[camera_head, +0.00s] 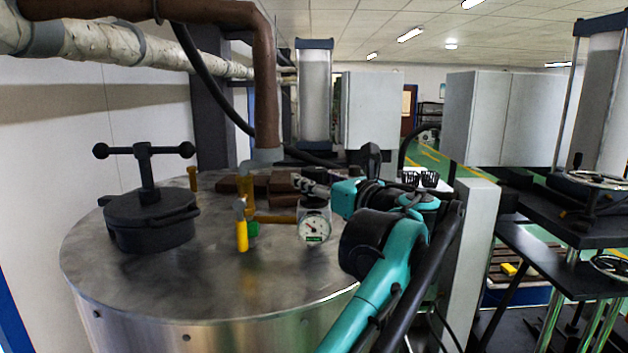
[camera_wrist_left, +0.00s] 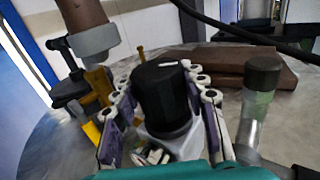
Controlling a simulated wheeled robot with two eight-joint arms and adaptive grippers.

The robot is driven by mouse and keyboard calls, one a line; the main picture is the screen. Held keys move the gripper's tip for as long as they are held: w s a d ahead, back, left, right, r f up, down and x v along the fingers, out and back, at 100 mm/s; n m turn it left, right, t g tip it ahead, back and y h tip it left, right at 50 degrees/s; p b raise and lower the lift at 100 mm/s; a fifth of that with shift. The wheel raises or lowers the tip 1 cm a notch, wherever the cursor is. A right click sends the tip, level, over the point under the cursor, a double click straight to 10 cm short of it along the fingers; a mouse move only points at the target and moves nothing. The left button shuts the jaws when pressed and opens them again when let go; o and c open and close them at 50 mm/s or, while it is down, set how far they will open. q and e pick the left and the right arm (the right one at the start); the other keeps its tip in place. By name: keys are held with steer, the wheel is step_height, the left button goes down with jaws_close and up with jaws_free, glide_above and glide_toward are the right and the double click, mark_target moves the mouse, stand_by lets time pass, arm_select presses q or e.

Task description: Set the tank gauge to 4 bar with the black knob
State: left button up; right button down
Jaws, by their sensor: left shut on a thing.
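The round white tank gauge (camera_head: 314,229) faces me on top of the steel tank (camera_head: 195,285). Its needle is too small to read reliably. My left gripper (camera_head: 312,188) is just above the gauge. In the left wrist view the black knob (camera_wrist_left: 160,100) stands between the two fingers of my left gripper, which are shut on its sides. A white mark shows on the knob's top. In the head view the fingers largely hide the knob. My right gripper is not in view.
A yellow-handled valve (camera_head: 241,235) stands left of the gauge, and brown blocks (camera_head: 252,187) lie behind it. A black clamped lid (camera_head: 150,220) sits at the tank's left. A brown pipe (camera_head: 265,90) comes down at the back. The tank top in front of the lid is clear.

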arm_select(q)
steer(key=m+t+h, duration=0.1)
steer(key=m+h, duration=0.1)
steer(key=h, duration=0.1)
steer(key=shift+a+t, duration=0.1)
steer(key=shift+t, duration=0.3)
steer(key=shift+m+t+h, duration=0.4)
steer(key=shift+m+h, duration=0.8)
steer(key=shift+h, duration=0.55)
steer(key=shift+m+t+h, duration=0.4)
steer(key=shift+m+h, duration=0.8)
steer(key=shift+h, duration=0.55)
steer(key=o, duration=1.2)
steer(key=shift+w, duration=0.1)
steer(key=s, duration=1.2)
steer(key=shift+d, duration=0.25)
